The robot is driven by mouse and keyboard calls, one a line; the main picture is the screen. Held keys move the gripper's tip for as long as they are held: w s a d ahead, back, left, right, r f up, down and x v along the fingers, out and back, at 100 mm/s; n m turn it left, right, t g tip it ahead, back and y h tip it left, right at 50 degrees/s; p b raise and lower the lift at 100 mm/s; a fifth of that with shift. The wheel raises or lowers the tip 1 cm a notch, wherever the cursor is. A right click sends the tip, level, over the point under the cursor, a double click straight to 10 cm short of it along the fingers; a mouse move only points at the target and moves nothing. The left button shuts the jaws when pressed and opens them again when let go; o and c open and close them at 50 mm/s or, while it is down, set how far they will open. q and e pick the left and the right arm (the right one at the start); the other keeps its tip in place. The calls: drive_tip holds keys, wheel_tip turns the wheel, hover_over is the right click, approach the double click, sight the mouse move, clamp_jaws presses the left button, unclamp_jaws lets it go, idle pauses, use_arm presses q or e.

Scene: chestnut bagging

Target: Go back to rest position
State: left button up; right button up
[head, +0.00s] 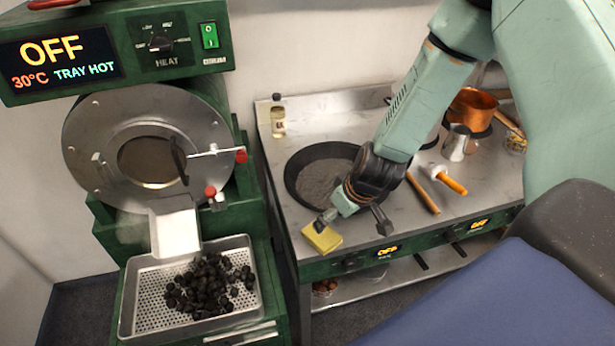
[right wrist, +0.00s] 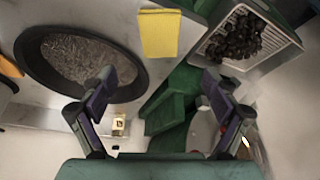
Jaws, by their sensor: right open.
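My right gripper (head: 354,220) reaches down from the upper right in the head view, over the front of the steel cooktop. In the right wrist view the same gripper (right wrist: 158,88) has its two fingers wide apart with nothing between them. A yellow block or folded cloth (head: 322,238) lies at the cooktop's front edge, by one fingertip in the head view. In the right wrist view the yellow piece (right wrist: 158,34) is beyond the fingertips, apart from them. My left gripper is not in view.
A dark pan (head: 308,178) sits on the cooktop (head: 268,130) beside my gripper. A copper pot (head: 472,105) and steel jug (head: 458,145) stand behind my arm. Left is the roaster drum (head: 85,135), above a perforated tray (head: 150,312) of dark chestnuts (head: 205,285). Its display reads OFF.

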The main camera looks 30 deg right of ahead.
drive_tip(key=shift+a, duration=0.15)
drive_tip(key=shift+w+f, duration=0.1)
drive_tip(key=b, duration=0.6)
hover_over(321, 234)
drive_tip(key=s, duration=0.2)
wheel_tip(321, 234, down, 6)
drive_tip(key=shift+f, duration=0.15)
drive_tip(key=b+x, duration=0.2)
drive_tip(key=x, duration=0.1)
drive_tip(key=shift+d+f, duration=0.2)
drive_tip(key=shift+d, duration=0.05)
drive_tip(key=shift+b+x, duration=0.7)
drive_tip(key=shift+x, duration=0.2)
drive_tip(key=shift+a, duration=0.1)
